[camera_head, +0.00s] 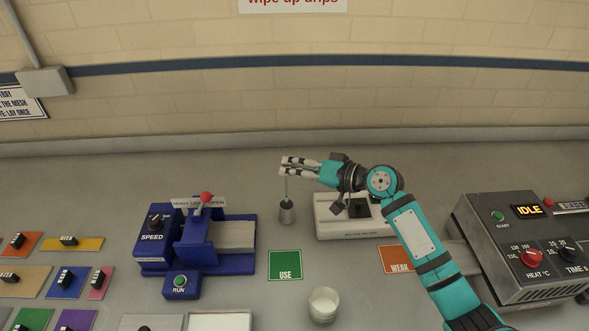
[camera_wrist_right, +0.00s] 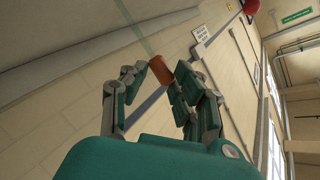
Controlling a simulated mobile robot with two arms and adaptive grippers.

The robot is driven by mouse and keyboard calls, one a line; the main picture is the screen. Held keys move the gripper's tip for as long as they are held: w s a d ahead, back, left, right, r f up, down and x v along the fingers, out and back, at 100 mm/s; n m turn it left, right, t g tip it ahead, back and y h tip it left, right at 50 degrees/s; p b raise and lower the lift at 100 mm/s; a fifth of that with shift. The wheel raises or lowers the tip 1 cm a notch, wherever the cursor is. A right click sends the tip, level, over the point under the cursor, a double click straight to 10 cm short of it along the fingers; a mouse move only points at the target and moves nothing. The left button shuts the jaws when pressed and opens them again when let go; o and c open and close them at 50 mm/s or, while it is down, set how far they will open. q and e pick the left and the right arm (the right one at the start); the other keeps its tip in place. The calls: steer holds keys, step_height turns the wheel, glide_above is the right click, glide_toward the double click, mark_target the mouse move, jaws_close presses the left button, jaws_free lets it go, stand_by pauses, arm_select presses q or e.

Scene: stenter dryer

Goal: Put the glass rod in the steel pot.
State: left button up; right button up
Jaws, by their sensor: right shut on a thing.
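The right gripper (camera_head: 284,167) is shut on the glass rod (camera_head: 286,189), above the small grey steel pot (camera_head: 287,214). The rod hangs down nearly upright as a thin pale line and meets the pot's dark mouth. I cannot tell how deep its lower end is. In the right wrist view the fingers hold an orange-brown piece (camera_wrist_right: 161,69), and a pale translucent strip (camera_wrist_right: 132,25) runs up from it. The pot stands upright on the grey bench. My left gripper is not in view.
A white device (camera_head: 328,221) stands right of the pot, under my right arm. A blue machine (camera_head: 158,250) is to the left. A green USE card (camera_head: 285,265) and a white beaker (camera_head: 323,306) are in front. A grey heater box (camera_head: 510,262) is far right.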

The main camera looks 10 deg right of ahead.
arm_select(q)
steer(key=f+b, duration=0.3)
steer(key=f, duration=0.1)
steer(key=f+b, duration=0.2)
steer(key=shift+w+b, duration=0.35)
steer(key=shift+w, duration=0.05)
arm_select(e)
step_height(320, 180, down, 7)
steer(key=shift+r, duration=0.15)
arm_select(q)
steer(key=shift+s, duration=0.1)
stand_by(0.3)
arm_select(e)
steer(key=o, duration=1.4)
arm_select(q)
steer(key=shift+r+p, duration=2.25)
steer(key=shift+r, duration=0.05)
arm_select(e)
steer(key=shift+r, duration=2.95)
